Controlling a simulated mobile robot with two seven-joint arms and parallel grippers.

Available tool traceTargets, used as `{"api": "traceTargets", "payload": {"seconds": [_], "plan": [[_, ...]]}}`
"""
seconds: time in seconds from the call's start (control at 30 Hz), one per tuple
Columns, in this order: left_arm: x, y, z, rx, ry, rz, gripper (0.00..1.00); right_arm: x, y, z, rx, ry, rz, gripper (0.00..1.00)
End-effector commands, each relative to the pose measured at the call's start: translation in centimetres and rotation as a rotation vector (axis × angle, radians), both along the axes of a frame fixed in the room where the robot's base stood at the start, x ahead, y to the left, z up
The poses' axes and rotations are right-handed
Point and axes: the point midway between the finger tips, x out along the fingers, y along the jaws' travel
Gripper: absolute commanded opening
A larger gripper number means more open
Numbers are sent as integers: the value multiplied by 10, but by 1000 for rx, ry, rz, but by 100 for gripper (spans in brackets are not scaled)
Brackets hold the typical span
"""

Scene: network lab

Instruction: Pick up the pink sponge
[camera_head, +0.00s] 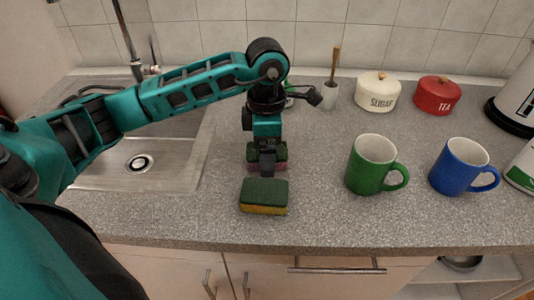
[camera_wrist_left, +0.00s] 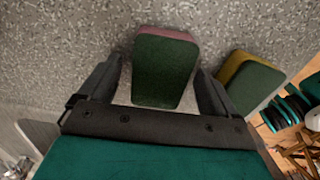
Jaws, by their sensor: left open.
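The pink sponge (camera_wrist_left: 166,68) has a dark green top and a pink edge. In the left wrist view it lies between the two open fingers of my left gripper (camera_wrist_left: 160,90), with a gap on both sides. In the head view the pink sponge (camera_head: 281,166) is mostly hidden behind my left gripper (camera_head: 266,170), which points down over it. I cannot tell exactly how far down the fingers reach beside it. My right gripper is not in view.
A yellow sponge with a green top (camera_head: 264,195) lies just in front; it also shows in the left wrist view (camera_wrist_left: 250,82). A green mug (camera_head: 372,166) and a blue mug (camera_head: 460,168) stand to the right. The sink (camera_head: 180,170) is left. Canisters stand behind.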

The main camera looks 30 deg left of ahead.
Motion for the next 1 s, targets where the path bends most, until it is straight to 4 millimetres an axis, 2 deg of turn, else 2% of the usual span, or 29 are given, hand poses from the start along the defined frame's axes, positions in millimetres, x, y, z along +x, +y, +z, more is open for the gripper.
{"api": "traceTargets", "payload": {"seconds": [0.27,0.83,1.0], "plan": [[0,0,-5,0,-1,0,92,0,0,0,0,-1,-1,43],[0,0,-4,0,-1,0,38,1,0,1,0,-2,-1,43],[0,0,-4,0,-1,0,37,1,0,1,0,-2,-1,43]]}}
